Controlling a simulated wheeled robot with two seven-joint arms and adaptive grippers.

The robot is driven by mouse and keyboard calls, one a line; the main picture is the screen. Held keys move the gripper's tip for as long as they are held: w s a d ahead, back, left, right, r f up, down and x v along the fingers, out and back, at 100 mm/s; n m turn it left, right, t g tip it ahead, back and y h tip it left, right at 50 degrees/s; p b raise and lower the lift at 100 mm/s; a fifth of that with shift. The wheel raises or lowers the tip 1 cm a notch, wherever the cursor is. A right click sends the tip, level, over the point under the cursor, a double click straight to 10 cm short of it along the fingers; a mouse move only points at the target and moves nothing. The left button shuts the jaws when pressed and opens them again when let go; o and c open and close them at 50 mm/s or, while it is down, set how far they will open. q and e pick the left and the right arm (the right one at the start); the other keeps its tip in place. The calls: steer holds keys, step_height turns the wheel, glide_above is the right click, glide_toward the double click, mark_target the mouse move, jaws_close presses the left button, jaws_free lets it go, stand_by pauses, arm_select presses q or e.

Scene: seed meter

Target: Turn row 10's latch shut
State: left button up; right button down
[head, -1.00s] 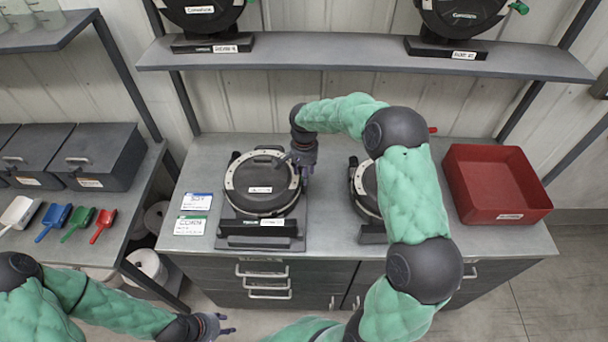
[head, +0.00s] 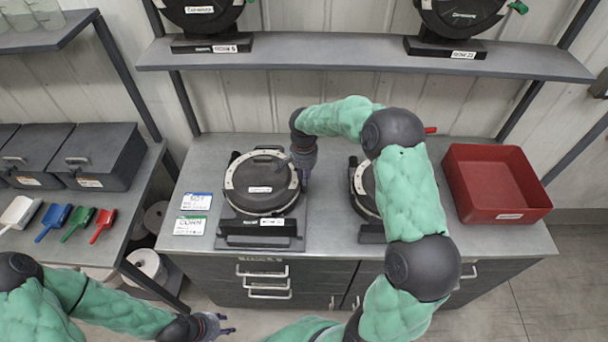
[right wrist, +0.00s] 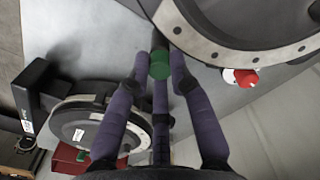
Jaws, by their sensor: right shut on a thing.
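The left seed meter (head: 261,184) lies on the bench, a round black disc with a pale dotted rim on a dark stand. Its labels are too small to read as row 10. My right gripper (head: 304,166) is at its right edge, with the fingers pointing down. In the right wrist view my purple fingers (right wrist: 158,80) are closed around a green latch knob (right wrist: 159,66) beside the pale rim (right wrist: 285,53). In the head view the gripper hides this knob. My left gripper (head: 224,326) is empty in front of the bench, its fingers apart.
A second meter (head: 366,187) stands to the right, partly behind my right arm. A red bin (head: 497,184) is at the bench's right end. Two cards (head: 192,212) lie left of the first meter. A red knob (right wrist: 243,77) shows near the rim.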

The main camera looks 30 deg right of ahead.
steer(key=shift+n, duration=0.4)
steer(key=n, duration=0.3)
steer(key=shift+n, duration=0.4)
steer(key=n, duration=0.4)
steer(key=shift+n, duration=0.3)
steer(key=n, duration=0.4)
steer(key=shift+n+p, duration=0.3)
steer(key=shift+n, duration=1.9)
steer(key=c, duration=1.1)
jaws_free()
